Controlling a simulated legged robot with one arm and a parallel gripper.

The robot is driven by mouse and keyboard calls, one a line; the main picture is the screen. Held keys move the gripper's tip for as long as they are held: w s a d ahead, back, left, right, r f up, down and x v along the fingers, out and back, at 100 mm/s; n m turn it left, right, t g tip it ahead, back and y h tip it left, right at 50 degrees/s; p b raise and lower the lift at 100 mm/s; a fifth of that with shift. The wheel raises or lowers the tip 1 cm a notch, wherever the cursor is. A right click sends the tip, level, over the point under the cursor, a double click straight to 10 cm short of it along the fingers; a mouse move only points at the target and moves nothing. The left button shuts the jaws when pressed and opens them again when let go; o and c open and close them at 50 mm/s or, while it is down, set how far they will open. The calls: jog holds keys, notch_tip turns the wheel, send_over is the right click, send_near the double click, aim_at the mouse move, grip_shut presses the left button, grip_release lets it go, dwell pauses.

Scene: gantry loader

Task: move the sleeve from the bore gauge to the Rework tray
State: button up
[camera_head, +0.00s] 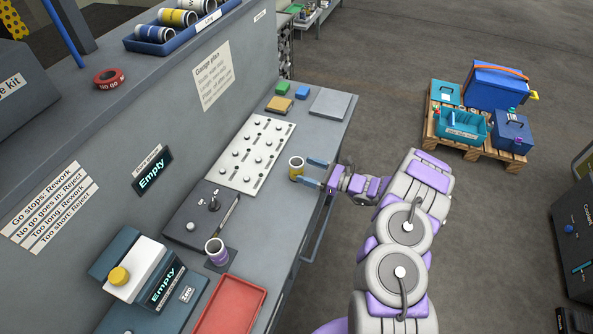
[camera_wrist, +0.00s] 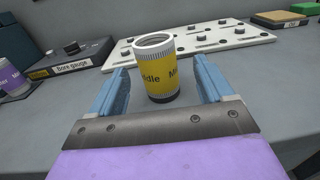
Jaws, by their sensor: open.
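A purple sleeve (camera_head: 217,252) stands upright on a dark pad next to the gauge, and shows at the wrist view's left edge (camera_wrist: 10,78). No tray legibly marked Rework is in view.
A red tray (camera_head: 232,304) lies at the near end of the bench, beside a yellow-knobbed device (camera_head: 137,272). The knobbed plate (camera_head: 253,152) fills the middle. Green and tan blocks (camera_head: 280,104) lie beyond it. A blue rack (camera_head: 183,35) of sleeves sits on the upper ledge.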

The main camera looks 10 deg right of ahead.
aim_at(296, 167)
jog(key=shift+b+x, duration=0.55)
jog(key=shift+x, duration=1.8)
jog(key=shift+c, duration=0.4)
jog(key=c, duration=1.3)
jog(key=shift+c, duration=0.2)
jog(key=shift+r, duration=0.15)
